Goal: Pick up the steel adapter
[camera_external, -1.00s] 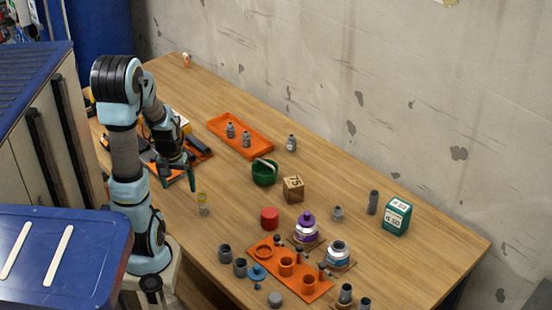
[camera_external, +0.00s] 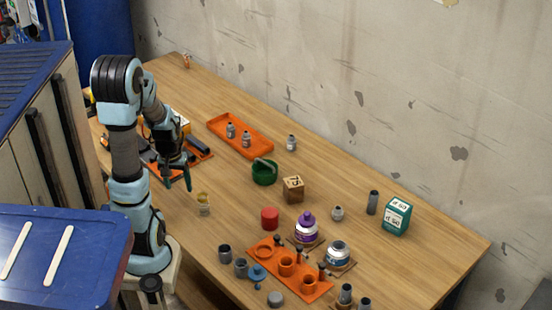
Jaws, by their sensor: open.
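Several small grey metal-looking fittings are in view, and I cannot tell for sure which one is the steel adapter. Two grey fittings (camera_external: 246,138) stand upright in the orange tray (camera_external: 262,149). Another grey fitting (camera_external: 291,142) stands on the table just right of that tray. A short grey fitting (camera_external: 337,213) stands near the right-hand bottles. My gripper (camera_external: 178,181) is open and empty, fingers pointing down, above the table's left part. It is apart from all these fittings.
A small yellowish can (camera_external: 203,204) stands close to my gripper. An orange rack (camera_external: 287,266) with cups is in front.

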